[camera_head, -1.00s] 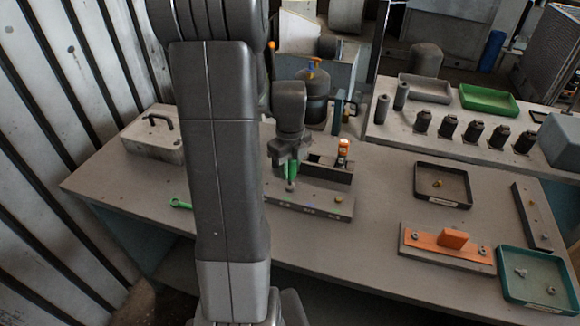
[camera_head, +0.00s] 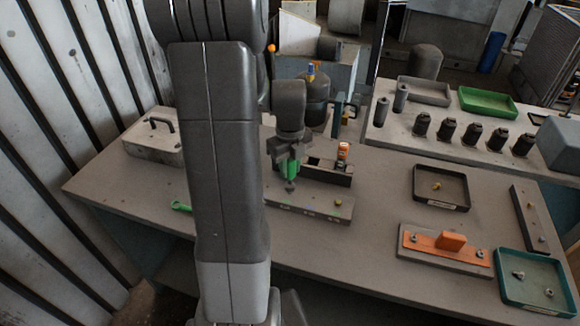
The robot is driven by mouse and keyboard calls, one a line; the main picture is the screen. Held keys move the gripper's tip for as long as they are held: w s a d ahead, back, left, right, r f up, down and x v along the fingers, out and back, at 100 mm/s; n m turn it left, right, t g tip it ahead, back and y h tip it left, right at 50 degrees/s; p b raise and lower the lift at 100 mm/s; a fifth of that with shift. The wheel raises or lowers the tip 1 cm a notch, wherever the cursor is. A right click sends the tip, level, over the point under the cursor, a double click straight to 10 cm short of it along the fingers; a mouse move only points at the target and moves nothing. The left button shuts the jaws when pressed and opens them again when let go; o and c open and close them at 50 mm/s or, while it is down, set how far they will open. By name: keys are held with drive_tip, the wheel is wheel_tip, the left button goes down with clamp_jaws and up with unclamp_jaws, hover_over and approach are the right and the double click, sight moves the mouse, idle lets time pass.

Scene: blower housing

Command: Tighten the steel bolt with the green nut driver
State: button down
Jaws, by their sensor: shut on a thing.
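My gripper (camera_head: 287,158) is shut on the green nut driver (camera_head: 292,170) and holds it upright, tip down, over the left part of a grey bar (camera_head: 315,204) on the bench. The driver's dark tip (camera_head: 290,186) is at or just above the bar's top. I cannot tell whether it touches. The steel bolt is not clearly seen under the tip; the driver may hide it. A yellowish bolt head (camera_head: 338,202) sits near the bar's right end.
A green wrench (camera_head: 181,207) lies left. A dark tray (camera_head: 442,207), an orange-handled plate (camera_head: 451,242) and a teal tray (camera_head: 526,303) stand right. Bench between is clear.

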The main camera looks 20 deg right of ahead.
drive_tip(key=shift+r+p, duration=0.5)
drive_tip(key=shift+r, duration=0.3)
drive_tip(key=shift+r, duration=0.1)
wheel_tip(320, 180, up, 5)
drive_tip(key=p, duration=0.4)
